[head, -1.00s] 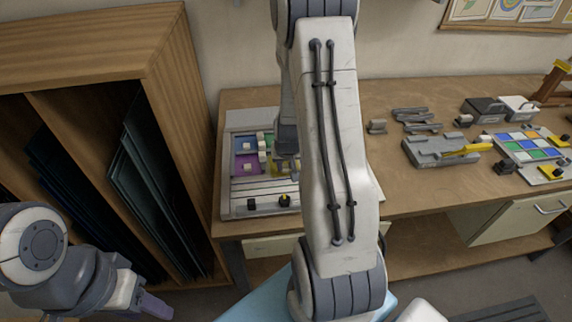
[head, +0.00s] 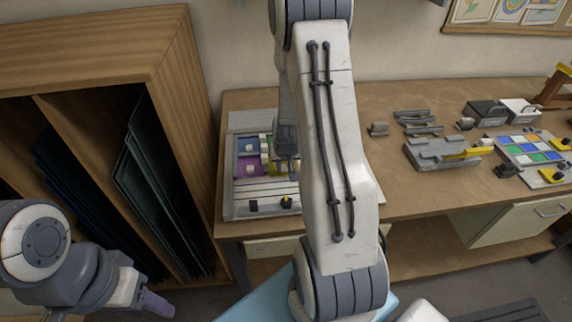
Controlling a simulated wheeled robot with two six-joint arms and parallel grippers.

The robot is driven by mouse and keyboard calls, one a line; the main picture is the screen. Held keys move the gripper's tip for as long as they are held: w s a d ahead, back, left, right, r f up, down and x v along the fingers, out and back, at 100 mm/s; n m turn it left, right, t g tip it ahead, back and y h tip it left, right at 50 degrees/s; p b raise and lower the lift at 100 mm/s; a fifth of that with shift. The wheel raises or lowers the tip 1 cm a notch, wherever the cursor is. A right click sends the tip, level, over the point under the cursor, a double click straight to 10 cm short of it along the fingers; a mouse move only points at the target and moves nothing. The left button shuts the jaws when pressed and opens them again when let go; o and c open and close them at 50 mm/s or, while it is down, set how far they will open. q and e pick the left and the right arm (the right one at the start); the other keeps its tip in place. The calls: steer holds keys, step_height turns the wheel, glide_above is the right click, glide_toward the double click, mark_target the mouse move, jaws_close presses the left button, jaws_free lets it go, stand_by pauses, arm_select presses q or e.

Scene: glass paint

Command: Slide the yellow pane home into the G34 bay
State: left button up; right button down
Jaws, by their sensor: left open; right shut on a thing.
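A grey frame board (head: 233,209) lies on the bench at the left, with blue and purple panes (head: 249,169) in its upper left. A bit of the yellow pane (head: 276,169) shows at the board's middle, beside my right gripper (head: 286,166). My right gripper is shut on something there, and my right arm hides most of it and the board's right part. I cannot read any bay label, so I cannot tell which one is G34. My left gripper (head: 158,304) is open and empty at the lower left, away from the bench.
A wooden rack (head: 100,60) with dark sheets stands at the left. On the bench's right are a grey fixture with a yellow handle (head: 442,152), a multicoloured pane board (head: 526,150) and several small tools.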

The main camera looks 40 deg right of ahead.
steer(key=shift+w+a+p, duration=0.2)
steer(key=shift+w+p, duration=0.6)
steer(key=shift+p, duration=0.05)
stand_by(1.0)
steer(key=c, duration=0.6)
jaws_free()
steer(key=shift+r, duration=0.1)
step_height(320, 180, up, 7)
steer(key=p, duration=0.6)
steer(key=shift+p, duration=0.4)
steer(key=shift+a, duration=0.1)
